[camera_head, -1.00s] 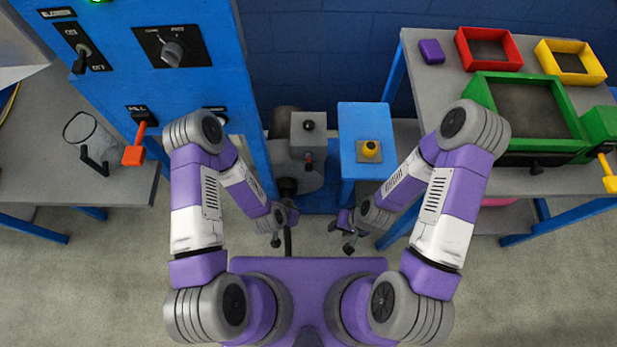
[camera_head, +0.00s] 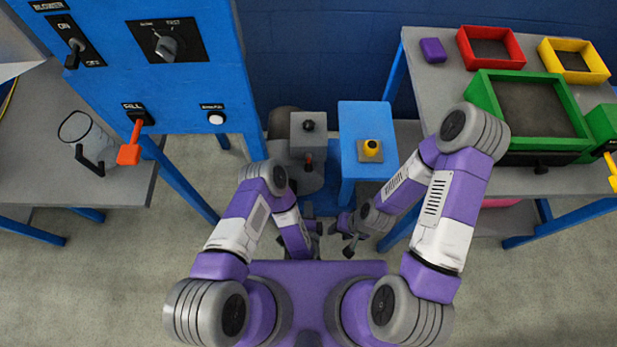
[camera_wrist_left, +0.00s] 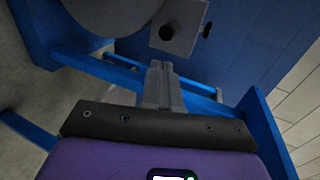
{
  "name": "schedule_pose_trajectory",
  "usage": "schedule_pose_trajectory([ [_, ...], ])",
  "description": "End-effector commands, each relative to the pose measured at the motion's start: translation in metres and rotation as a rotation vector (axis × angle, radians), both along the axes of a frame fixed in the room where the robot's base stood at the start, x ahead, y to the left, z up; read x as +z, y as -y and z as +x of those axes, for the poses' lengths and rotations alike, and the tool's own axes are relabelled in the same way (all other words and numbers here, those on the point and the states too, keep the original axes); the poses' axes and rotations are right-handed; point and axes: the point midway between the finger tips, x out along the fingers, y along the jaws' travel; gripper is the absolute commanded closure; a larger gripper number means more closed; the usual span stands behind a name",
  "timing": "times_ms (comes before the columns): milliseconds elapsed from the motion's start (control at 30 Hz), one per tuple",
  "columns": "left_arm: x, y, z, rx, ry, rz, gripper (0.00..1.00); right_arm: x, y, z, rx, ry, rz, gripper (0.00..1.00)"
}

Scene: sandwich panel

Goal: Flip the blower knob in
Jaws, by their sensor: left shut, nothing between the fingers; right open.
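The blue panel (camera_head: 205,100) stands at the left in the head view. A second plate holds a grey rotary knob (camera_head: 166,46). My left gripper (camera_head: 313,228) is low near the middle, well away from the panel, partly hidden by its arm. In the left wrist view its fingers (camera_wrist_left: 158,85) are together and empty. My right gripper (camera_head: 348,242) is open and empty, just right of the left one.
Below the knobs are a red-handled fill lever (camera_head: 130,150) and a white button (camera_head: 216,119). A clear pitcher (camera_head: 88,140) stands on the left table. A grey machine (camera_head: 308,135) and a blue stand with a yellow button (camera_head: 371,147) are ahead. Coloured trays are at right.

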Motion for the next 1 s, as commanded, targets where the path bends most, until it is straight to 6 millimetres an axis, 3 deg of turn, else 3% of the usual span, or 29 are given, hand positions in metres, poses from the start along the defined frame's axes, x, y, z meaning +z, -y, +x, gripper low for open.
schedule_pose_trajectory([
  [267,-0.010,-0.001,0.024,0.005,0.003,-0.002,1.00,-0.011,0.000,0.000,0.000,0.000,0.000,0.57],
  [700,-0.037,-0.001,0.109,0.006,0.003,-0.004,1.00,-0.047,0.000,0.000,0.000,0.000,0.000,0.57],
  [1000,-0.035,0.000,0.134,0.001,-0.001,-0.002,1.00,-0.056,0.000,0.000,0.000,0.000,0.000,0.57],
])
